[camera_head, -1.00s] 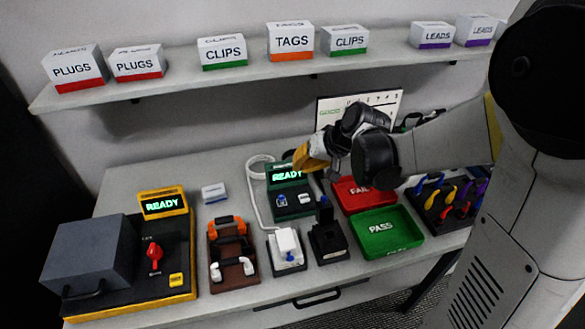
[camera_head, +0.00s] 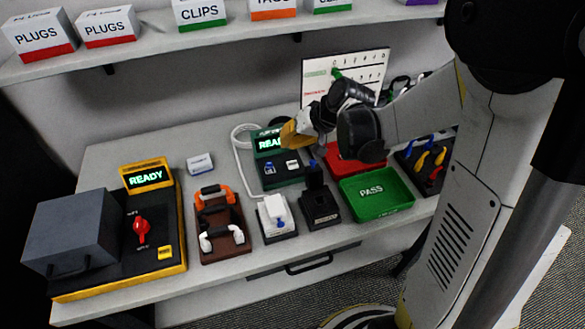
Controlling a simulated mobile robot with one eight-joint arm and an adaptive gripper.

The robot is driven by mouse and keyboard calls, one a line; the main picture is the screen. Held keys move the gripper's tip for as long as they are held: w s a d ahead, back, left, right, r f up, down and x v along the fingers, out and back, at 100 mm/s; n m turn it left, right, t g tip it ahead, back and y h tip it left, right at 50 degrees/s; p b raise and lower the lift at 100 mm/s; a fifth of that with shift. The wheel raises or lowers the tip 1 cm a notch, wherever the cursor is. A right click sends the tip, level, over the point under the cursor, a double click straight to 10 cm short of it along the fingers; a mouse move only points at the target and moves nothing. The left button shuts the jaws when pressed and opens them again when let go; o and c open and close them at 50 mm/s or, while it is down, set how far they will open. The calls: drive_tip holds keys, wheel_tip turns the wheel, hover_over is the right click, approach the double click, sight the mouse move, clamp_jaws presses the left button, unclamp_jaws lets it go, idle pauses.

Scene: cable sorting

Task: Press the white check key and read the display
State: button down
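The green test unit (camera_head: 277,179) stands on the table, with a lit display (camera_head: 268,143) at its top. The display's green text begins "REA"; the rest is hidden behind my gripper. A white key (camera_head: 292,165), which looks like the check key, is on the unit's right side, beside a small blue-and-white part (camera_head: 269,168). My gripper (camera_head: 290,136), with a yellow-orange end, hangs above and in front of the display, apart from the key. Its fingertips are too small and turned to show whether they are open.
A yellow-framed unit (camera_head: 177,262) at left also reads "READY". A brown cable rack (camera_head: 222,247), a white block (camera_head: 277,219), a black holder (camera_head: 319,208), a green PASS tray (camera_head: 402,203) and a partly covered red tray (camera_head: 337,165) stand nearby. A shelf (camera_head: 160,48) of boxes is above.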

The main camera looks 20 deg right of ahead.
sight(283, 161)
wheel_tip(283, 161, down, 5)
drive_tip(key=b, duration=0.3)
idle(1.3)
drive_tip(key=shift+f+b, duration=0.35)
drive_tip(key=shift+b, duration=0.2)
drive_tip(key=shift+f+b, duration=0.35)
drive_tip(key=shift+f, duration=0.05)
drive_tip(key=shift+r, duration=0.1)
idle(0.5)
drive_tip(key=shift+r+p, duration=0.65)
drive_tip(key=shift+r, duration=0.1)
drive_tip(key=shift+r+p, duration=1.95)
drive_tip(key=shift+r, duration=0.55)
